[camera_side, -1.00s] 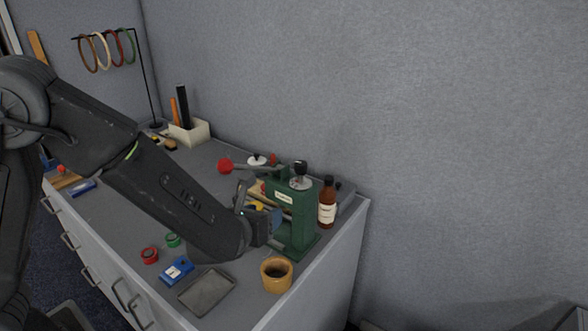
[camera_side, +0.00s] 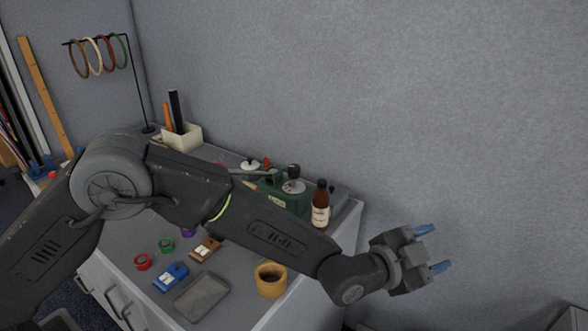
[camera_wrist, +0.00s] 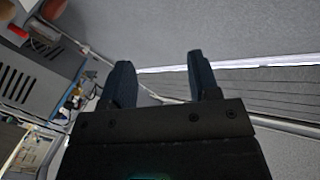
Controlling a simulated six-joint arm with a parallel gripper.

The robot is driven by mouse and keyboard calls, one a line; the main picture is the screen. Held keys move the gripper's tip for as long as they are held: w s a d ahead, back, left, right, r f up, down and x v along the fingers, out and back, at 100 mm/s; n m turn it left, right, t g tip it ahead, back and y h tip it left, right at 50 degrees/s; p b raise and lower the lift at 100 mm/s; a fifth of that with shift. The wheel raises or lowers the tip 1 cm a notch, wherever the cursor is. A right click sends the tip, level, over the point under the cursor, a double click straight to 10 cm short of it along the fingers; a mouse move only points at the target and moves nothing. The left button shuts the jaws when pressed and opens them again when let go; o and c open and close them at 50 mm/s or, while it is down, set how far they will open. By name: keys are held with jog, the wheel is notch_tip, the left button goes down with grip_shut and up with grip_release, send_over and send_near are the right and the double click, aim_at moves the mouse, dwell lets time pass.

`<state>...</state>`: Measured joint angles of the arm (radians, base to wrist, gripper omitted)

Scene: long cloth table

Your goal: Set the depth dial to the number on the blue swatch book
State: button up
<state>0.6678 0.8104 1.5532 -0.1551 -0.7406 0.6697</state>
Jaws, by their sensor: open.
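In the side view, the green press (camera_side: 283,199) stands near the back right of the table, its lower part hidden behind my arm. A round pale dial with a dark knob (camera_side: 293,180) sits on its top; its numbers are too small to read. A blue swatch book (camera_side: 171,277) with a white label lies at the front of the table; its number is not legible. My gripper (camera_side: 432,248) is open and empty, past the table's right end, well apart from the press. In the wrist view, its two dark fingers (camera_wrist: 158,80) are spread with nothing between them.
A grey tray (camera_side: 200,297), a tan cup (camera_side: 270,281) and a brown swatch book (camera_side: 206,249) lie near the blue book. A brown bottle (camera_side: 321,205) stands beside the press. A holder (camera_side: 181,137) stands farther back.

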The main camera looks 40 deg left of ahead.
jog(key=w+a+r+n+t+y, duration=0.3)
jog(key=w+r+n+t+y, duration=0.15)
jog(key=n, duration=0.25)
jog(key=n+g+y, duration=1.2)
jog(key=n+y, duration=0.7)
jog(key=y, duration=0.2)
send_near(297, 172)
jog(key=x, duration=1.1)
jog(key=shift+w+a, duration=0.1)
jog(key=shift+a, duration=0.05)
jog(key=c, duration=0.9)
